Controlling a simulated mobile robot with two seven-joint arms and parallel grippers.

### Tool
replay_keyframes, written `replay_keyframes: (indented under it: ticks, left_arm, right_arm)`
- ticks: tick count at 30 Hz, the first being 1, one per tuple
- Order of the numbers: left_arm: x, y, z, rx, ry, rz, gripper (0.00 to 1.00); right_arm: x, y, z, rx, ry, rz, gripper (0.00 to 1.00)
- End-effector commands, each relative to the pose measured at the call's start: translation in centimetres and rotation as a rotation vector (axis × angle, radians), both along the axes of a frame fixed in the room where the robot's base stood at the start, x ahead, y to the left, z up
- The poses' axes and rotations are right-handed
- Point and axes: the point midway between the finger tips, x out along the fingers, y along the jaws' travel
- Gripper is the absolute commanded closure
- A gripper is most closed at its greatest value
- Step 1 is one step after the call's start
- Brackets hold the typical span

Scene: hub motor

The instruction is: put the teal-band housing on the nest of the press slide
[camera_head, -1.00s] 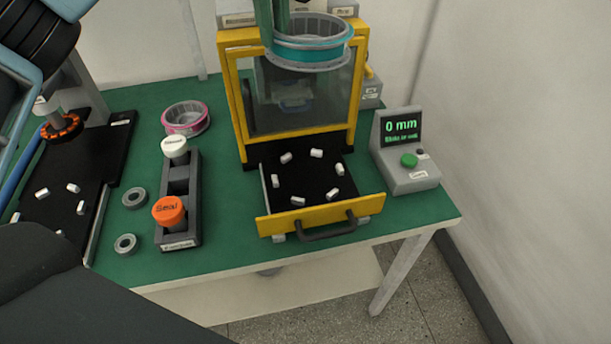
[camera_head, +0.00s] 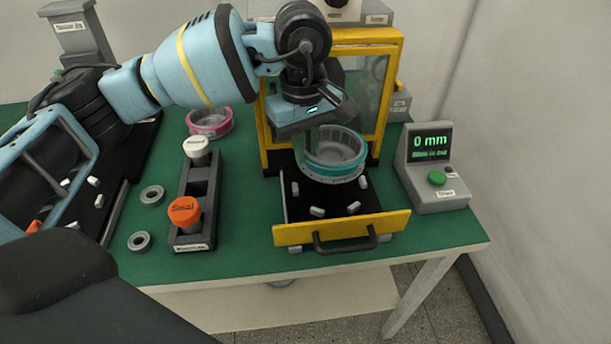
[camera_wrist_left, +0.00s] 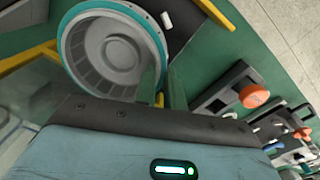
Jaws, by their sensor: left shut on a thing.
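The teal-band housing (camera_head: 338,160) is a clear-grey ring-shaped cup with a teal band. My left gripper (camera_head: 308,143) comes from the upper left and is shut on the left part of its wall. The housing hangs roughly level over the rear of the pulled-out press slide (camera_head: 335,225), which has a black bed and a yellow front with a dark handle. White pegs mark the nest on the bed; the housing hides the rear ones. In the left wrist view, the housing (camera_wrist_left: 112,55) is beside the green fingers (camera_wrist_left: 165,88), with one white peg near its rim. My right gripper is out of view.
The yellow press frame (camera_head: 395,75) stands close behind the housing. A control box (camera_head: 432,175) showing 0 mm is on the right. Green table is clear between block and slide.

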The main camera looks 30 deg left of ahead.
Motion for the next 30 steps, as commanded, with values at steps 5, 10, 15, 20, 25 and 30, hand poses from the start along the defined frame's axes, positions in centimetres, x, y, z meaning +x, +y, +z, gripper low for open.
replay_keyframes:
  ticks: [5,10,15,20,25,30]
  left_arm:
    - [0.0,0.0,-2.6,-0.001,-0.003,0.000,1.00]
    - [0.1,0.0,-3.3,-0.002,-0.005,0.000,1.00]
    - [0.1,0.0,-3.5,-0.001,-0.004,0.000,1.00]
    - [0.0,0.0,-5.2,-0.001,-0.002,0.000,1.00]
    - [0.0,0.0,-7.3,0.000,-0.002,0.000,1.00]
    - [0.1,0.0,-7.5,-0.002,-0.005,0.000,1.00]
  right_arm:
    - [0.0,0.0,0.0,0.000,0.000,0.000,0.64]
    - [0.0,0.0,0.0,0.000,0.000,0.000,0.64]
    - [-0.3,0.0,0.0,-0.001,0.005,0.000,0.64]
    - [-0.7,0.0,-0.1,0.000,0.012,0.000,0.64]
    - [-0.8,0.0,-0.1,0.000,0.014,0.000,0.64]
    - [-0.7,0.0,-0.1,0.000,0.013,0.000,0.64]
